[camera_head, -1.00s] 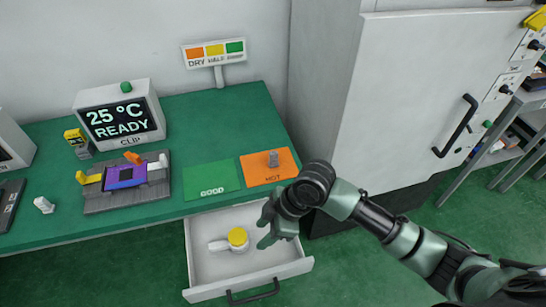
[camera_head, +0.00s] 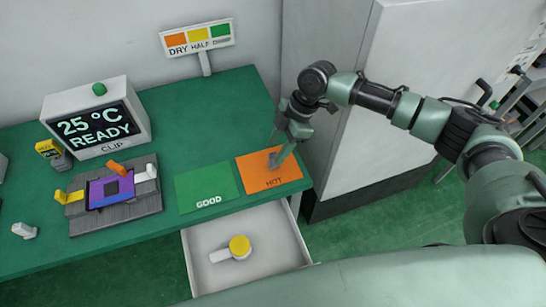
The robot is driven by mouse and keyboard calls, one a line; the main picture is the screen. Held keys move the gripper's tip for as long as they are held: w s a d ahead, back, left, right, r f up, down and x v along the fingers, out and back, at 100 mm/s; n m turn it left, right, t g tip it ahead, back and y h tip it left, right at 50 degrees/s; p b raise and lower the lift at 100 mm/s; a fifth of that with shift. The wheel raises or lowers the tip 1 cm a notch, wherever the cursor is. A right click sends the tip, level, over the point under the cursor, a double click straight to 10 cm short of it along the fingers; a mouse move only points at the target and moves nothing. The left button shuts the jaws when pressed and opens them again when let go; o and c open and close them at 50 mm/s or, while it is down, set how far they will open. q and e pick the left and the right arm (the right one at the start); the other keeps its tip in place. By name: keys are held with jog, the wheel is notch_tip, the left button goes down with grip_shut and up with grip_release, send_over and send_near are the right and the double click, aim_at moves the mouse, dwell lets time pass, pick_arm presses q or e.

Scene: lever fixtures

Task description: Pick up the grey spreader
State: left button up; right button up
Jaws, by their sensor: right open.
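A small grey upright piece, which looks like the grey spreader (camera_head: 273,160), stands on the orange HOT mat (camera_head: 287,177). My right gripper (camera_head: 280,154) is open and points down at it over the mat. The fingers partly cover the grey piece, and I cannot tell whether they touch it. My left gripper is not in view.
The open drawer (camera_head: 212,279) below the table edge holds a white-handled piece with a yellow top (camera_head: 239,245). A green GOOD mat (camera_head: 206,187) lies left of the orange mat. A grey fixture with a purple-screened device (camera_head: 108,189) and a READY display (camera_head: 92,125) stand further left.

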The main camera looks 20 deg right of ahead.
aim_at(276, 154)
jog(key=p+x, duration=0.1)
jog(key=x, duration=0.1)
jog(key=shift+f, duration=0.45)
jog(key=shift+x, duration=0.85)
jog(key=shift+d, duration=0.1)
grip_shut()
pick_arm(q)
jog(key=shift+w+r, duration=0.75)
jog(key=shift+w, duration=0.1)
